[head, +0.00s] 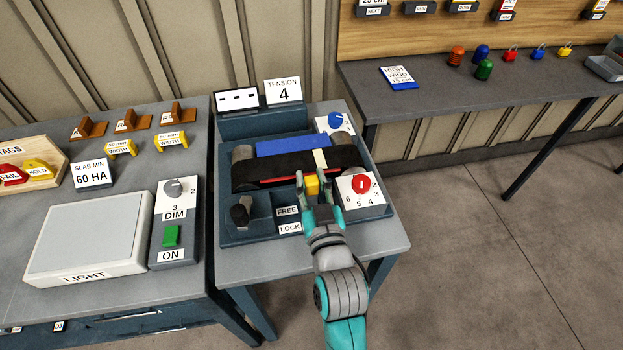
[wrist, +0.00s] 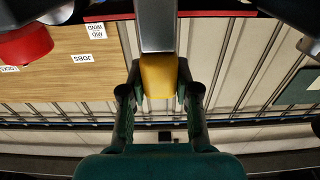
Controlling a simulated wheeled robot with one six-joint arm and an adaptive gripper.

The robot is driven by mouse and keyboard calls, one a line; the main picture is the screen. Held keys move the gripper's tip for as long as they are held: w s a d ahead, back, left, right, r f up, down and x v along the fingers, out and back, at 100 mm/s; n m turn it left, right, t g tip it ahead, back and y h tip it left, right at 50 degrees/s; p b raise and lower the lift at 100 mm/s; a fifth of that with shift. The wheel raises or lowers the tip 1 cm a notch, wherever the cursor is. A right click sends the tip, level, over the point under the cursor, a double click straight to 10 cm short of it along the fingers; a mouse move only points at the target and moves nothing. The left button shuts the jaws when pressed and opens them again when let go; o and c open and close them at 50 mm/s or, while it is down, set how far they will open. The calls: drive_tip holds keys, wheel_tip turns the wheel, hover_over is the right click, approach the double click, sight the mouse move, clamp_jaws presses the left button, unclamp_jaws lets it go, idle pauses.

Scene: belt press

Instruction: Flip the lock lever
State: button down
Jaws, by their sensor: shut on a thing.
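The lock lever has a yellow grip (head: 312,184) and stands at the front of the belt press (head: 230,240), right of the FREE label (head: 287,211) and LOCK label (head: 289,228). Its yellow grip sits nearer the FREE label than the LOCK label. My gripper (head: 313,187) reaches in from the front and is shut on the grip. In the wrist view the yellow grip (wrist: 158,76), on a grey metal shaft (wrist: 157,25), lies between the fingertips of my gripper (wrist: 157,92). The lever's pivot is hidden in the head view.
A red dial (head: 361,184) is close to the right of my gripper. A black knob (head: 239,214) stands at the left front, a blue knob (head: 335,119) at the back right. Behind the lever are the dark belt (head: 240,174) and a blue slab (head: 293,146). A light box (head: 88,243) stands left.

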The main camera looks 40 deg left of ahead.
drive_tip(key=shift+s+d+f+t+y, duration=0.1)
drive_tip(key=shift+s+d+t+y, duration=0.7)
drive_tip(key=shift+y, duration=0.2)
drive_tip(key=c, duration=0.8)
unclamp_jaws()
drive_tip(key=shift+s+d+f, duration=0.15)
drive_tip(key=shift+s+d, duration=0.05)
drive_tip(key=shift+d, duration=0.15)
drive_tip(key=s+d, duration=0.2)
drive_tip(key=d, duration=0.1)
drive_tip(key=s+d, duration=0.6)
drive_tip(key=shift+d, duration=0.2)
